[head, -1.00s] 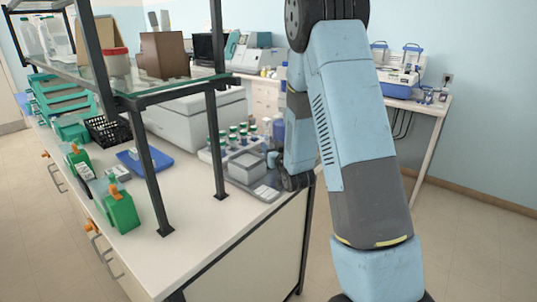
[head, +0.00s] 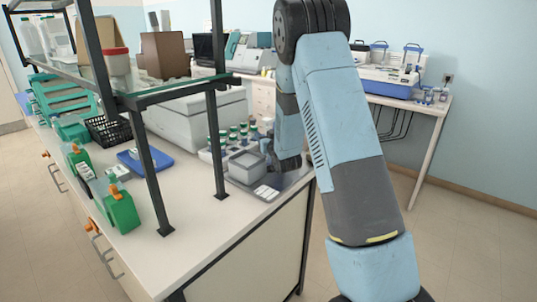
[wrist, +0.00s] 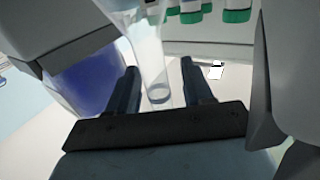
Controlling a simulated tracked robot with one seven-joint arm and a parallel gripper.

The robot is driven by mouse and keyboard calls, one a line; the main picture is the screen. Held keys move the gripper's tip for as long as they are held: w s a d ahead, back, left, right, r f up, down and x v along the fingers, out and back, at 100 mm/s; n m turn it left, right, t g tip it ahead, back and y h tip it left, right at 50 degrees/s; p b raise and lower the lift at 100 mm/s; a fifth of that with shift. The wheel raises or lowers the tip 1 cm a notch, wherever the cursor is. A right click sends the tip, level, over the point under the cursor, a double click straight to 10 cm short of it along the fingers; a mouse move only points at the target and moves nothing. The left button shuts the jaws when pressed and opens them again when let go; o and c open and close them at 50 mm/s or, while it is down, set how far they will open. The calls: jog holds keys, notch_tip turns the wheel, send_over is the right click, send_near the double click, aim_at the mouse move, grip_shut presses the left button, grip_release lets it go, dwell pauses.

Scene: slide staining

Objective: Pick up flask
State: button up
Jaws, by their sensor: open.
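The flask (wrist: 147,45) is clear and see-through in the wrist view. It stands between the two fingers of my gripper (wrist: 159,66), with its narrow part reaching down toward the palm. The fingers are open, with visible gaps beside the narrow part.
Several green-capped bottles (wrist: 237,14) stand beyond. A grey box (head: 247,163) sits on the bench, and a shelf post (head: 217,150) rises to its left.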

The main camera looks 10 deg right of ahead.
jog(key=shift+c, duration=0.4)
jog(key=c, duration=0.7)
jog(key=shift+r, duration=0.1)
